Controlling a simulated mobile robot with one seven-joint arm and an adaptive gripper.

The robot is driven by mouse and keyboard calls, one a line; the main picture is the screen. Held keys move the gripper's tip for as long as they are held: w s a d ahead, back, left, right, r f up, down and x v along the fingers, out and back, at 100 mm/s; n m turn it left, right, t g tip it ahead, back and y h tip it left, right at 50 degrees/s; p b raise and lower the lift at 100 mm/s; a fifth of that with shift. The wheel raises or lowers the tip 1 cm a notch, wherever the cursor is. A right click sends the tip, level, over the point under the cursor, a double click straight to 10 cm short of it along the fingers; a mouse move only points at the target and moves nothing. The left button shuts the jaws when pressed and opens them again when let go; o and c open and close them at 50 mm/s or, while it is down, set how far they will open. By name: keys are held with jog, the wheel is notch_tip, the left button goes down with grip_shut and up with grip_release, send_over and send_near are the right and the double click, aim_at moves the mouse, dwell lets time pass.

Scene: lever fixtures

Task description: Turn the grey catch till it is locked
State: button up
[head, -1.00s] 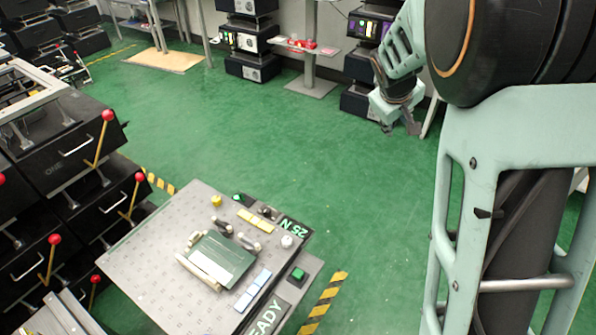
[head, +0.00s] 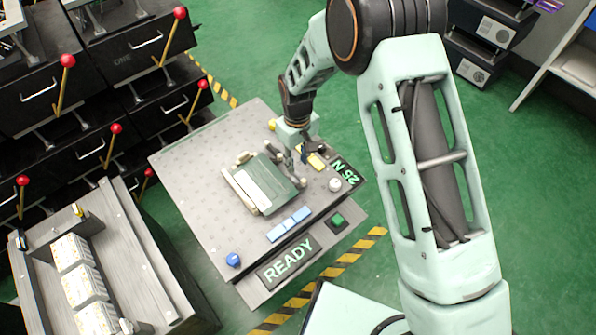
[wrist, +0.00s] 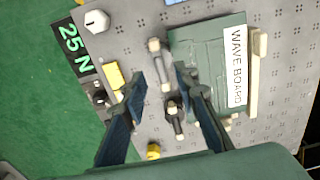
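Two grey catches with pale rounded ends sit along one edge of a green board in a fixture. In the wrist view, one catch (wrist: 174,119) lies between my gripper's fingers, nearer the palm. The other catch (wrist: 160,66) lies just beyond the fingertips. The green board (head: 264,186), labelled WAVE BOARD in the wrist view (wrist: 205,50), lies flat on the grey panel. My gripper (wrist: 161,78) is open, its dark fingers apart above the panel; it also shows in the head view (head: 302,158). I cannot tell whether a finger touches a catch.
A yellow bar (wrist: 113,75) lies left of the fingers. Red-knobbed levers (head: 68,61) stand at left.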

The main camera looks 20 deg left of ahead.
aim_at(298, 174)
notch_tip(298, 174, down, 6)
jog(key=shift+b, duration=0.35)
jog(key=shift+c, duration=0.6)
grip_shut()
